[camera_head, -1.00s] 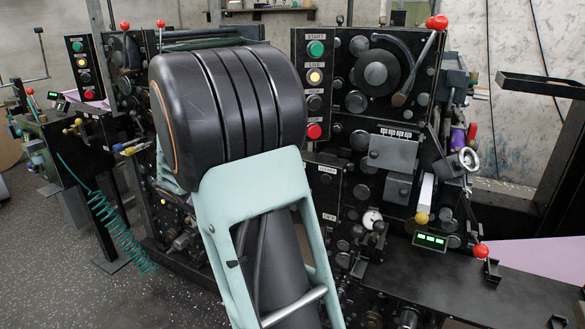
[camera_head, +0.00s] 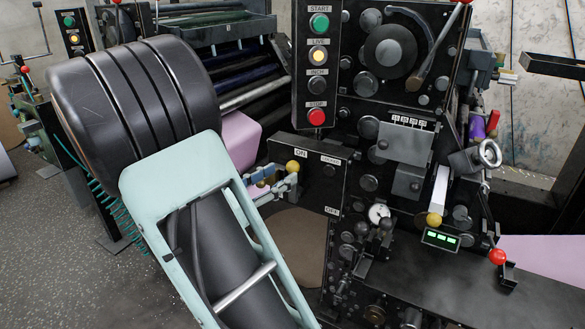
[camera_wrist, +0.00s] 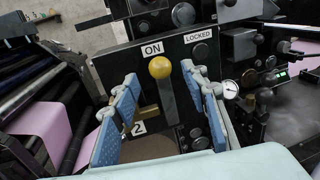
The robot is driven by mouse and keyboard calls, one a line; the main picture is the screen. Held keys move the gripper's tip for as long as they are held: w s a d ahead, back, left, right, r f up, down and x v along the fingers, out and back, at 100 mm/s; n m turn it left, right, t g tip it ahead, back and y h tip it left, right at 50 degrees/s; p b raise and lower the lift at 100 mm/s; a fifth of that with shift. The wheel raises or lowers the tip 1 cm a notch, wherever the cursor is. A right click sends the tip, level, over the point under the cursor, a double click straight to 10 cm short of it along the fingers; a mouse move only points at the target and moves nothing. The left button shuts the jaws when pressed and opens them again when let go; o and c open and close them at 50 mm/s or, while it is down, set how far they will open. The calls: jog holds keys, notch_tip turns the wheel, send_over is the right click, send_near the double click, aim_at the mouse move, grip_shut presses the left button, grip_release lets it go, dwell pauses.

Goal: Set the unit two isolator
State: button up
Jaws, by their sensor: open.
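The isolator is a dark panel (camera_wrist: 118,66) with ON and LOCKED labels at its top and a 2 plate (camera_wrist: 138,128) lower left. Its grey lever (camera_wrist: 168,98) stands nearly upright, with a yellow ball knob (camera_wrist: 160,67) at the top near ON. My gripper (camera_wrist: 160,78) is open, with a blue-padded finger on each side of the lever; I see no clear contact. In the head view, the panel (camera_head: 318,178) shows ON at upper left and OFF at lower right. The yellow knob (camera_head: 292,166) is beside my gripper (camera_head: 278,180), partly hidden behind my arm.
A button box (camera_head: 318,68) stands above the isolator. A gauge (camera_head: 378,213), dark knobs and another yellow ball (camera_head: 434,219) are to its right. A pink roll (camera_head: 238,138) lies to the left. Speckled floor (camera_head: 40,235) is clear at lower left.

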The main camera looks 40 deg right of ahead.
aim_at(288, 170)
jog(key=d, duration=0.2)
jog(key=w+d, duration=0.1)
jog(key=d, duration=0.2)
jog(key=shift+d, duration=0.35)
jog(key=shift+c, duration=0.6)
grip_shut()
